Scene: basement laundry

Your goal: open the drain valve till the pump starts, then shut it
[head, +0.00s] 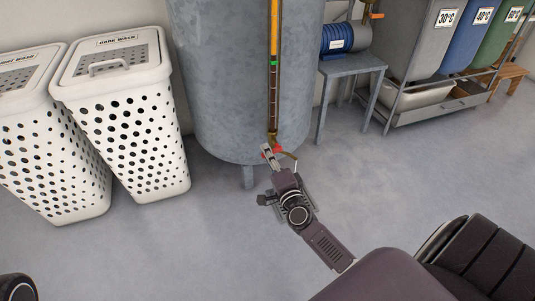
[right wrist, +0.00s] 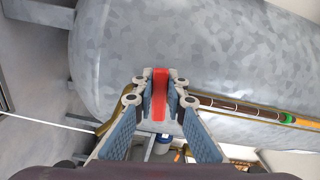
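The big grey metal tank (head: 225,85) stands at the centre of the head view. A tall gauge strip (head: 273,100) runs down its front, dark brown with tick marks below, a green mark (head: 273,63), and orange above. The red drain valve handle (right wrist: 159,92) is low on the tank, at the strip's lower end. My right gripper (head: 268,152) is at this handle; in the right wrist view its two fingers close on the handle from both sides. The fingers partly cover the valve. A brass-coloured spout (head: 291,158) shows beside it. My left gripper is out of view.
The blue pump (head: 337,38) sits on a grey metal stand (head: 352,65) right of the tank. Two white perforated hampers (head: 125,110) stand on the left. A rack with grey, blue and green bins (head: 470,35) stands at the back right. The floor around the valve is clear.

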